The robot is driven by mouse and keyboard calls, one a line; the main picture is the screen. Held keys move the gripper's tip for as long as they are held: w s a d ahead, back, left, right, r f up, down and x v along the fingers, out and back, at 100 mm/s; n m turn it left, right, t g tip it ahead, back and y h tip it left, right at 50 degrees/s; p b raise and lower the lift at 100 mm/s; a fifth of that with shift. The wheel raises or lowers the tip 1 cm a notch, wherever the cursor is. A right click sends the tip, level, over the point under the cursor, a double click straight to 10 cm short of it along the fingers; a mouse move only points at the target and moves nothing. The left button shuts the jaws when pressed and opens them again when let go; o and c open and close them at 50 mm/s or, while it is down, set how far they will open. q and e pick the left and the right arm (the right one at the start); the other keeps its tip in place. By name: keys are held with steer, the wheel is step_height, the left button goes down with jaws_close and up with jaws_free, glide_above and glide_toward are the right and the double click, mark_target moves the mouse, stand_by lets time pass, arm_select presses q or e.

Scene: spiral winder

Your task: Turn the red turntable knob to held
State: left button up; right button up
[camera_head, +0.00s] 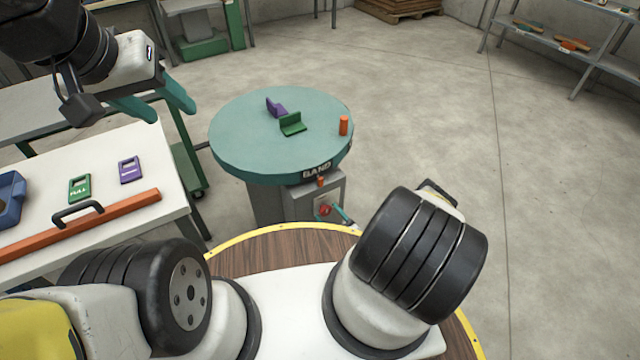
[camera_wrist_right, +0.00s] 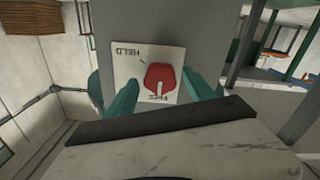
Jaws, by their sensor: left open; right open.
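The red turntable knob (camera_wrist_right: 160,77) is on a white plate on the grey pedestal below the turntable (camera_head: 240,145). In the right wrist view, "HELD" appears upside down at the plate's upper left. The knob's white mark points down toward a second, hard-to-read label, away from HELD. In the head view the knob (camera_head: 324,211) is small. My right gripper (camera_wrist_right: 161,80) is open, with one teal finger on each side of the knob; contact cannot be told. My left gripper (camera_head: 160,108) is open and empty above the left table.
The turntable carries a purple bracket (camera_head: 276,107), a green bracket (camera_head: 292,125) and an orange peg (camera_head: 343,125). The left table (camera_head: 150,145) holds green (camera_head: 79,187) and purple (camera_head: 130,170) tags and an orange bar (camera_head: 100,222). Floor to the right is clear.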

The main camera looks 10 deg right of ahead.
steer(key=shift+w+a, duration=0.15)
steer(key=shift+w, duration=0.25)
jaws_close()
